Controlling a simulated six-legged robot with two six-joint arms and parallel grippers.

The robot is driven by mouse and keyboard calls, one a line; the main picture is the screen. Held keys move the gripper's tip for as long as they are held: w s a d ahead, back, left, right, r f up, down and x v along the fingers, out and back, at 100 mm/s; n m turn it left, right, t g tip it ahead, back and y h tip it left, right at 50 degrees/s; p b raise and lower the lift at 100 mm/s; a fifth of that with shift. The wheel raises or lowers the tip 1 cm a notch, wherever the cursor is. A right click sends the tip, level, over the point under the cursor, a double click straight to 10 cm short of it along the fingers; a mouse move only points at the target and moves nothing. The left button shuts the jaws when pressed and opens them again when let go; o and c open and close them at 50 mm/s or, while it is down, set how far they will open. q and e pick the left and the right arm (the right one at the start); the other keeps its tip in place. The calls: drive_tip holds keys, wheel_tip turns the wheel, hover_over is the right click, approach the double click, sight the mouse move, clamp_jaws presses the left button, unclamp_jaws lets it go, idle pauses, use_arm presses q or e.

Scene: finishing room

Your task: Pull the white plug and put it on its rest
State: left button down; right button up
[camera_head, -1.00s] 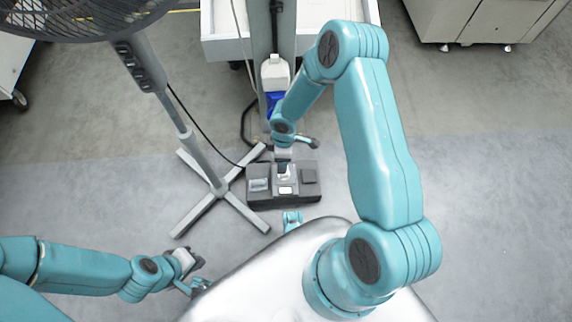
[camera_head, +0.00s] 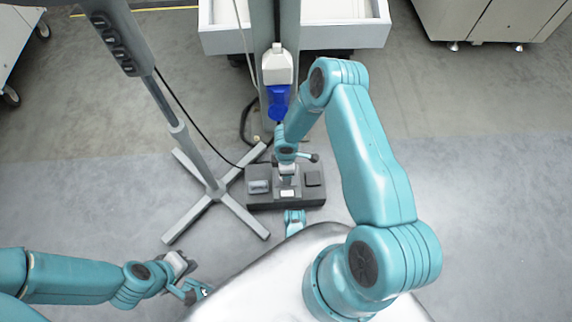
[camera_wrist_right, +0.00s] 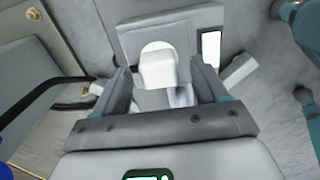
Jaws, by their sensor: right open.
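The white plug (camera_wrist_right: 157,68) sits on a round white seat on a grey plate. My right gripper (camera_wrist_right: 160,72) is open, with one finger on each side of the plug. Contact between fingers and plug cannot be told. In the head view my right arm reaches down to a dark grey block (camera_head: 258,201), and its wrist hides the plug there. The block has a clear-topped pad at left and a dark square pad (camera_head: 312,178) at right; I cannot tell which is the rest. My left gripper (camera_head: 192,280) is low at left, away from the block; its finger gap is unclear.
A blue plug (camera_head: 278,103) hangs below a white socket (camera_head: 277,66) on the grey column, beside my right arm. A fan stand (camera_head: 205,165) with crossed feet stands left of the block. A black cable curls near the column. Floor at right is clear.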

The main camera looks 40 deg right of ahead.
drive_tip(key=shift+f, duration=0.6)
drive_tip(key=c, duration=1.3)
drive_tip(key=shift+o, duration=0.2)
drive_tip(key=shift+r, duration=0.1)
drive_tip(key=shift+w+r+p, duration=0.1)
drive_tip(key=shift+r+p, duration=0.8)
drive_tip(key=shift+r, duration=0.55)
drive_tip(key=shift+c, duration=0.2)
